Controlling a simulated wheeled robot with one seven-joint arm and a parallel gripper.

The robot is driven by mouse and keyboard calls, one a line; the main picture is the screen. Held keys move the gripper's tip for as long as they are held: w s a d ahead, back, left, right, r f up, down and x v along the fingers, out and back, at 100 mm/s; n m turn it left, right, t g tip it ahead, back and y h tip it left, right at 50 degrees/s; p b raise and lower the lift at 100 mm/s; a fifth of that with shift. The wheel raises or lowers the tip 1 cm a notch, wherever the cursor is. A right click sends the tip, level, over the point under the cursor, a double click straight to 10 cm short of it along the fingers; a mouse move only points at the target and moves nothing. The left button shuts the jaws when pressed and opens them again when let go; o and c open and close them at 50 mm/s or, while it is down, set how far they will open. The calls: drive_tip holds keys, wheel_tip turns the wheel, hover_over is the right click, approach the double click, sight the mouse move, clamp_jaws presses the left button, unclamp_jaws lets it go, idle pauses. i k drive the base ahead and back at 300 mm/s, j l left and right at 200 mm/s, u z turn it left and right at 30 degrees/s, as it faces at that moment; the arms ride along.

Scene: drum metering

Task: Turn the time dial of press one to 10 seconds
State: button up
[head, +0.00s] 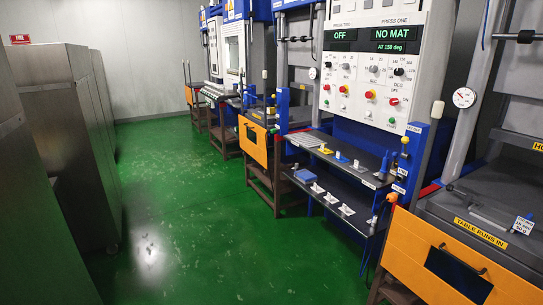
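A pale control panel (383,57) stands at the upper right, with a PRESS TWO part on the left and a PRESS ONE part on the right. The press one display (391,34) reads NO MAT, with AT 150 deg on a smaller line below. Under it are two dials side by side: a left dial (374,69) and a right dial (398,71) that seems marked DEG. The left one appears to be the time dial. Their pointer settings are too small to read. My gripper is not in view.
The press two display (344,36) reads OFF. Red buttons sit below the dials. Dark shelves (335,150) with small tools jut out under the panel. An orange-fronted table (415,250) stands at right. Grey cabinets (65,130) line the left. The green floor (190,220) between is clear.

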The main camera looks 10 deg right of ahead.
sight(373, 69)
drive_tip(key=i+z, duration=0.15)
drive_tip(key=i, duration=0.3)
drive_tip(key=i+j+z, duration=0.15)
drive_tip(key=i, duration=0.35)
drive_tip(key=i+j+z, duration=0.15)
drive_tip(key=i, duration=0.3)
drive_tip(key=i+j+z, duration=0.2)
drive_tip(key=i, duration=0.25)
